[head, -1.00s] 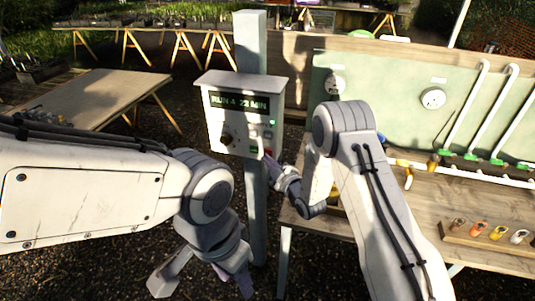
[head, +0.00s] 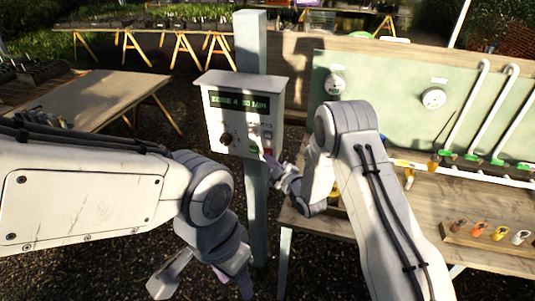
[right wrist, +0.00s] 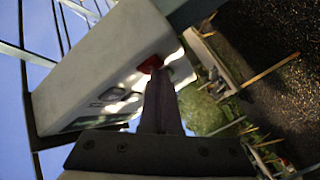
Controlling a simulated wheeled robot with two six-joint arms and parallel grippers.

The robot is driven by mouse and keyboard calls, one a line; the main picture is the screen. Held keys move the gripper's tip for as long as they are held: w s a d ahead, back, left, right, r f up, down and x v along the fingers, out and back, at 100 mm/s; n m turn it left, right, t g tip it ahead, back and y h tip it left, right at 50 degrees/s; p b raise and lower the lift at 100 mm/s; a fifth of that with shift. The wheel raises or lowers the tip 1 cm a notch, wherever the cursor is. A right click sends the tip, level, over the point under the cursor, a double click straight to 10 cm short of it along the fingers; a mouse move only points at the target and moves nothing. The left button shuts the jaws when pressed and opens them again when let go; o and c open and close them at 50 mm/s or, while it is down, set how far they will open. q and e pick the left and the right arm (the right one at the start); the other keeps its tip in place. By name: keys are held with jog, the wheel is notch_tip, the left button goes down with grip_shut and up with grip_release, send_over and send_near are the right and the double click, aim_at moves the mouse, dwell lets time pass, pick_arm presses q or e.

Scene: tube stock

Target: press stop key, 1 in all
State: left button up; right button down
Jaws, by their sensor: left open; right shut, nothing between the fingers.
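A pale control box (head: 215,130) is fixed to a post, with a dark display (head: 240,103), a dark round knob (head: 227,139) and several small keys. The display text seems to read "ZONE 4 20 MIN". A red key (head: 268,151) sits at the box's lower right; it also shows in the right wrist view (right wrist: 150,64). My right gripper (head: 271,161) is shut and empty, its tips at or just below the red key (right wrist: 156,76); I cannot tell whether they touch. My left gripper (head: 240,282) is open, low and away from the box, partly hidden.
A wooden bench (head: 450,205) at right carries a rack of coloured tags (head: 490,235). A green panel (head: 385,90) behind it has round gauges and white pipes (head: 463,105). A low table (head: 85,95) stands at left. The post (head: 257,215) runs below the box.

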jog(key=shift+s+a, duration=0.2)
jog(key=shift+s, duration=0.5)
jog(key=shift+s+a+b, duration=0.15)
jog(key=shift+s+a, duration=0.1)
jog(key=shift+s, duration=0.55)
jog(key=shift+s+a+b, duration=0.15)
jog(key=shift+s+a, duration=0.1)
jog(key=shift+s, duration=0.5)
jog(key=shift+s+a+b, duration=0.15)
jog(key=shift+s+a, duration=0.1)
jog(key=shift+s, duration=0.55)
